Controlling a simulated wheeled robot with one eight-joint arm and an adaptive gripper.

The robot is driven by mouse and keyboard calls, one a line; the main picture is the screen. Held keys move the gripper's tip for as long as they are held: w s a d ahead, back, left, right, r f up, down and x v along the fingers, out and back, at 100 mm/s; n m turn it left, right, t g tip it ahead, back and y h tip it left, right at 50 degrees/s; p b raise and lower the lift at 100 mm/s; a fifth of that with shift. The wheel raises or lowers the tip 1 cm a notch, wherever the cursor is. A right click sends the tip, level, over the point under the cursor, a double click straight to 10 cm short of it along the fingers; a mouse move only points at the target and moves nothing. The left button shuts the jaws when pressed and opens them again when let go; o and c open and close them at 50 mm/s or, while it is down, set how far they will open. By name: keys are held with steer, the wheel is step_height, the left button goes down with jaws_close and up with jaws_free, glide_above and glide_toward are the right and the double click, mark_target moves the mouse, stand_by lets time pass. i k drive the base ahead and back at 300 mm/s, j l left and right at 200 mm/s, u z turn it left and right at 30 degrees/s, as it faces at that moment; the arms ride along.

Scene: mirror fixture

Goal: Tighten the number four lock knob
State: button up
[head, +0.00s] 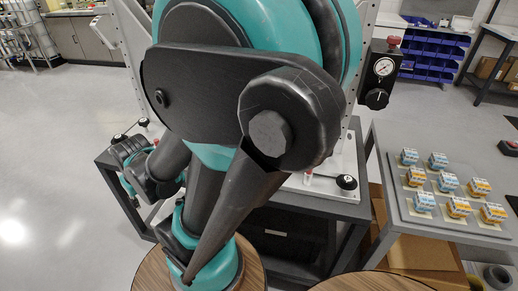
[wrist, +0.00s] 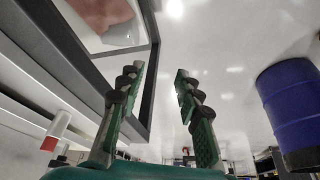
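Black round knobs stand on the mirror fixture (head: 325,190). One knob (head: 347,182) is at its front right corner, and another knob (head: 143,122) shows at the left. A dark round knob (head: 119,138) shows by my gripper (head: 128,153) at the left; whether they touch is unclear. I cannot read any number, so I cannot tell which knob is number four. In the wrist view my gripper (wrist: 160,76) is open, with nothing between its green-padded fingers. A red-tipped white post (wrist: 58,126) shows left of the fingers. My arm hides the fixture's middle.
A gauge box (head: 380,75) with a black dial is on the fixture's right upright. A table (head: 425,222) with several small blue, white and orange blocks stands at the right. Round wooden tops (head: 370,283) are in front. A blue barrel (wrist: 290,115) is right of my gripper.

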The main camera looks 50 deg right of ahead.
mark_target(346, 182)
steer(key=k+z, duration=0.15)
steer(key=k, duration=0.35)
steer(key=k+l+z, duration=0.15)
steer(key=k, duration=0.4)
steer(key=k+l+z, duration=0.1)
steer(key=k, duration=0.4)
steer(key=k+l+z, duration=0.15)
steer(key=k, duration=0.35)
steer(key=k+l+z, duration=0.15)
steer(key=k+l, duration=0.25)
steer(key=k, duration=0.1)
